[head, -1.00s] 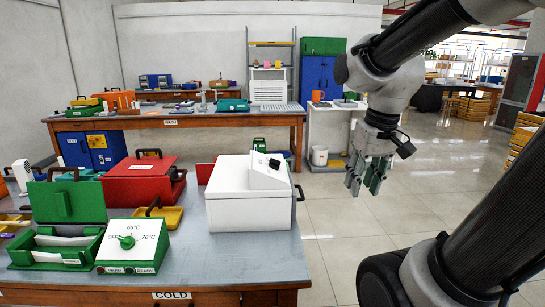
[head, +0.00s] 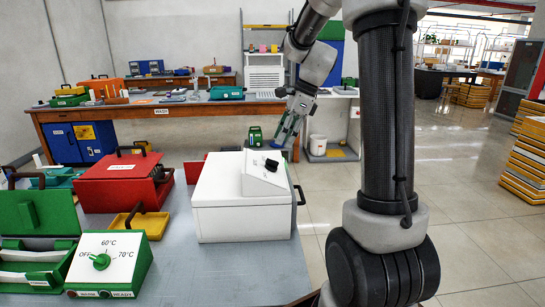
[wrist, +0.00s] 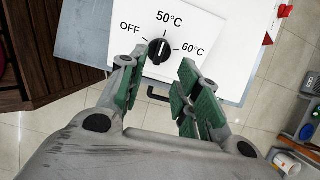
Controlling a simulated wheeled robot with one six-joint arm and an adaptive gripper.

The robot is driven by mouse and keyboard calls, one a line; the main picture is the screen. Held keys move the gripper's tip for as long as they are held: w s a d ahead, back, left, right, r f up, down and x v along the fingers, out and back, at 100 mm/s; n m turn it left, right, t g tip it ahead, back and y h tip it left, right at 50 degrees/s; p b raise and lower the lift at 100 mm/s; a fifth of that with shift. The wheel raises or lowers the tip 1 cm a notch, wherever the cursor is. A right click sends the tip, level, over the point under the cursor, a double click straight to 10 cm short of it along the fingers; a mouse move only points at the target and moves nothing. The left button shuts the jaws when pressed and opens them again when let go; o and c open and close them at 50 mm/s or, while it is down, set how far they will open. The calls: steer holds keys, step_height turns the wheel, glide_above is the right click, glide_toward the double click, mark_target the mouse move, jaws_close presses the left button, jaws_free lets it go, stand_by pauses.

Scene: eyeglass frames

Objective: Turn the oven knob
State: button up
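A white box (head: 240,212) stands on the near bench, with a black knob (head: 271,165) on its sloped top panel. In the wrist view the same black knob (wrist: 159,50) sits among the marks OFF, 50°C and 60°C. Its pale line looks roughly upright, toward 50°C. My gripper (head: 287,137) is behind and above the box in the head view, apart from the knob. In the wrist view my gripper (wrist: 160,78) is open and empty, with the knob beyond the gap between its green-padded fingers. A second, green knob (head: 101,261) is on a green-and-white box marked OFF, 60°C and 70°C.
A red case (head: 124,185), a yellow tray (head: 141,222) and an open green case (head: 35,215) lie left of the white box. The box's dark side handle (head: 300,195) sticks out right. A long bench (head: 170,108) stands behind.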

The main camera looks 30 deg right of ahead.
mark_target(275, 161)
steer(key=x, duration=0.8)
steer(key=shift+s, duration=0.1)
steer(key=shift+c, duration=0.5)
steer(key=shift+d, duration=0.1)
jaws_close()
